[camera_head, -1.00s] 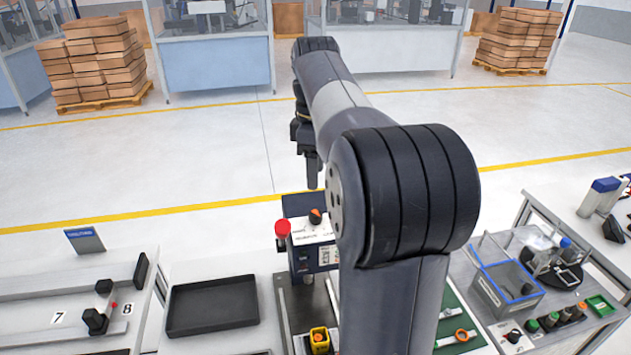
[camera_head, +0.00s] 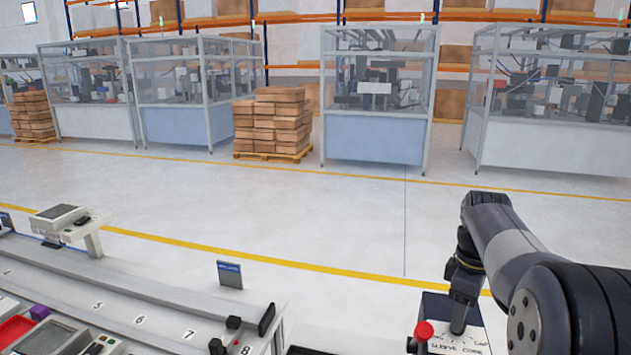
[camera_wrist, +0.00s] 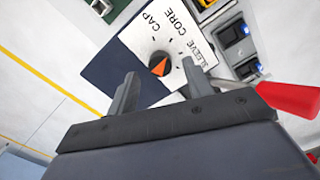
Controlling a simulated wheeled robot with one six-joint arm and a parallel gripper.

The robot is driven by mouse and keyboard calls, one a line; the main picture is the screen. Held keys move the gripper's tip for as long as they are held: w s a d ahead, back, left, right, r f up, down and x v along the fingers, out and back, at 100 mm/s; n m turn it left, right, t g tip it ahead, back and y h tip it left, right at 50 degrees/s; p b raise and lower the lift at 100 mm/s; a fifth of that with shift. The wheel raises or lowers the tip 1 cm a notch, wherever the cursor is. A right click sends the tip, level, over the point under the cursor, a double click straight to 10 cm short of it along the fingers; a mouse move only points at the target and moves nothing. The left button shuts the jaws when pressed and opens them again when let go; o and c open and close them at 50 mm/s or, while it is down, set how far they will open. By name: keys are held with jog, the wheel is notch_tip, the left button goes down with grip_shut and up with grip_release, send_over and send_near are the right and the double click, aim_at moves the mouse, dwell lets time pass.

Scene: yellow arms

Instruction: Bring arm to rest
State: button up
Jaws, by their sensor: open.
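My gripper (camera_wrist: 160,95) is open and empty in the wrist view, its two grey fingers apart. Between and beyond the fingers is a selector box with a white face (camera_wrist: 150,40), marked CAP, CORE and SLEEVE, with a black and orange knob (camera_wrist: 160,63). In the head view my arm bends at the lower right and my gripper (camera_head: 459,328) points down in front of the same box (camera_head: 440,308). Whether the fingers touch the box cannot be told.
A numbered rail bench (camera_head: 130,300) with a scanner-like device (camera_head: 70,222) lies to the left. Pallets of cartons (camera_head: 272,125) and glazed cells (camera_head: 375,130) stand far back across open floor.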

notch_tip(320, 180, down, 3)
jog(key=shift+r, duration=0.2)
jog(key=shift+r, duration=0.15)
